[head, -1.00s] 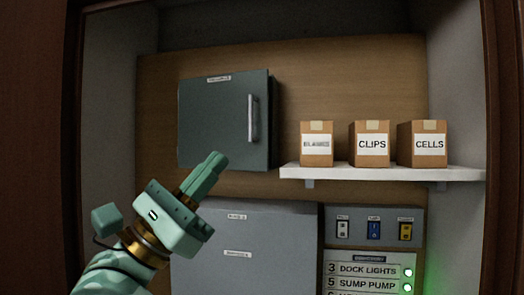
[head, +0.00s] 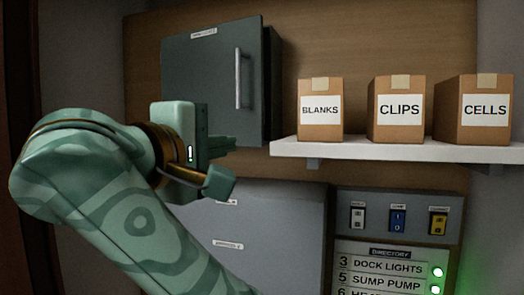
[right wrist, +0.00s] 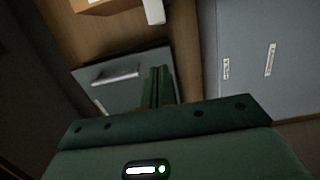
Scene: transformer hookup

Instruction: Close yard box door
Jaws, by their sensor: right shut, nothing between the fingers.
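A dark grey-green wall box has a door (head: 205,90) with a vertical silver handle (head: 238,80) near its right edge. The door looks slightly ajar: its right edge stands forward of the box body (head: 274,85). Its label is too blurred to read, so I cannot confirm it is the yard box. My right gripper (head: 222,143) is shut and empty in front of the door's lower part, below the handle. In the right wrist view the shut fingers (right wrist: 159,85) overlap the door panel (right wrist: 125,92), with the handle (right wrist: 115,78) beside them; contact cannot be told. My left gripper is out of view.
A white shelf (head: 400,150) to the right carries the BLANKS (head: 320,122), CLIPS (head: 398,122) and CELLS (head: 478,122) boxes. A grey cabinet (head: 285,230) sits below, beside a switch panel (head: 420,225) and a directory with green lights (head: 390,254).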

